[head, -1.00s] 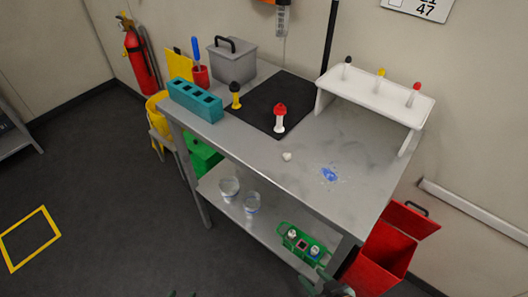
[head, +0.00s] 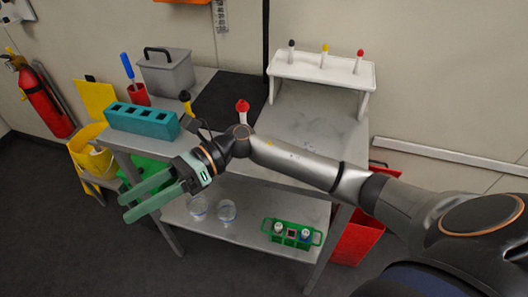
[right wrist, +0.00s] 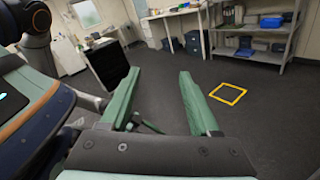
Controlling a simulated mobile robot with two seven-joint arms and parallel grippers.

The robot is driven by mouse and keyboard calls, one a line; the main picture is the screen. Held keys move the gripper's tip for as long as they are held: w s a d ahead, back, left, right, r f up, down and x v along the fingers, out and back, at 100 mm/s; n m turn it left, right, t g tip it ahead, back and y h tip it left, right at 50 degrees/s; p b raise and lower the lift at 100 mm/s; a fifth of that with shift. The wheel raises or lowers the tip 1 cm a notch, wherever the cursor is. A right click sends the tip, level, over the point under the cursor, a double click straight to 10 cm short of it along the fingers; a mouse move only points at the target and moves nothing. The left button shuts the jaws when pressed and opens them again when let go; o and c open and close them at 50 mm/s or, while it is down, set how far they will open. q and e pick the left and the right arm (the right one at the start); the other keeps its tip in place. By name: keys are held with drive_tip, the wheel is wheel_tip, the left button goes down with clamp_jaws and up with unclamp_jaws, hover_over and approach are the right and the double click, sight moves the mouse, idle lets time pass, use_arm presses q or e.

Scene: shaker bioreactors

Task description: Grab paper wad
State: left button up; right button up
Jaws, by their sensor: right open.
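The paper wad is not visible now; my right arm crosses the grey bench (head: 308,124) where a small white lump lay earlier. My right gripper (head: 124,208) has green fingers, spread apart with nothing between them. It points left, in front of the bench's left part and away from the bench top. In the right wrist view the open fingers (right wrist: 158,73) face the room and floor. My left gripper is not in view.
On the bench stand a teal block (head: 142,120), a grey box (head: 166,72), a red-capped white piece (head: 242,110) and a white rack (head: 322,70). The lower shelf (head: 250,208) holds clear cups and a green holder (head: 291,234). A red bin (head: 358,240) stands right.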

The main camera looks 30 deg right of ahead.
drive_tip(key=w+d+r+n+t+h+b, duration=0.15)
drive_tip(key=d+n+h, duration=0.35)
drive_tip(key=d, duration=0.5)
drive_tip(key=w+d+n+h, duration=0.2)
drive_tip(key=w+d+h, duration=0.1)
drive_tip(key=d+h, duration=0.5)
drive_tip(key=w+d+r+n+h, duration=0.1)
drive_tip(key=w+d+n+h, duration=0.3)
drive_tip(key=d, duration=0.7)
drive_tip(key=shift+h, duration=0.3)
drive_tip(key=f, duration=0.3)
drive_tip(key=s+f, duration=0.1)
drive_tip(key=f, duration=0.2)
drive_tip(key=shift+s, duration=0.2)
drive_tip(key=f, duration=0.4)
drive_tip(key=f+p, duration=0.1)
drive_tip(key=f, duration=0.1)
drive_tip(key=shift+d+f, duration=0.15)
drive_tip(key=shift+d, duration=0.2)
clamp_jaws()
